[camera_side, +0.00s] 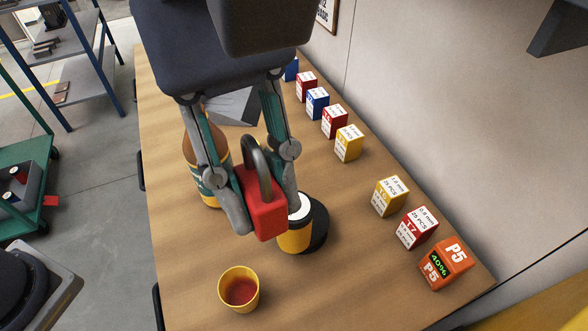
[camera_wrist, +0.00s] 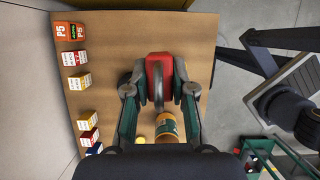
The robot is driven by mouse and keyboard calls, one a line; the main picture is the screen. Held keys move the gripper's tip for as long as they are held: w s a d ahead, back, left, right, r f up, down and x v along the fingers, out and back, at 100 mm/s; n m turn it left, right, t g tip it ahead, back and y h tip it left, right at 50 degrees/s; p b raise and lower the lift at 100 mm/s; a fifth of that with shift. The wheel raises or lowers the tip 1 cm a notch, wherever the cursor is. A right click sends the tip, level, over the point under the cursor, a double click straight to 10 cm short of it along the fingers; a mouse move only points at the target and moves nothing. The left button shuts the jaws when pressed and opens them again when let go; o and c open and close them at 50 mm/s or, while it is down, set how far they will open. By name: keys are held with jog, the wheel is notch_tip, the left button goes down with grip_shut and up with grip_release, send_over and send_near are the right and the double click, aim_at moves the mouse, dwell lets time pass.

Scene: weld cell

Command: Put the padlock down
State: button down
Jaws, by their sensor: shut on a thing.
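The padlock has a red body (camera_side: 263,205) and a dark grey shackle that points up in the side view. My gripper (camera_side: 266,212) is shut on it, one finger on each side of the body. In the side view the padlock appears to be held above the wooden table (camera_side: 340,255), but the exact height of its underside cannot be told. The wrist view shows the red padlock (camera_wrist: 158,72) between the two fingers of my gripper (camera_wrist: 160,90).
A yellow cup (camera_side: 239,290) stands in front; a yellow-and-black container (camera_side: 296,238) is close behind the padlock. A brown bottle (camera_side: 190,152) stands behind my left finger. Small boxes (camera_side: 418,228) and an orange P5 block (camera_side: 446,263) line the wall.

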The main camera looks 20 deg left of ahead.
jog(key=w+a+n+t, duration=0.2)
jog(key=w+a+n, duration=0.3)
jog(key=w+a, duration=0.4)
jog(key=n+t, duration=0.4)
jog(key=n, duration=0.8)
send_over(180, 165)
jog(key=s, duration=0.1)
jog(key=f, duration=2)
jog(key=a+f, duration=0.1)
jog(key=f, duration=0.9)
jog(key=shift+f, duration=0.4)
jog(key=shift+f, duration=0.2)
jog(key=c, duration=1)
grip_release()
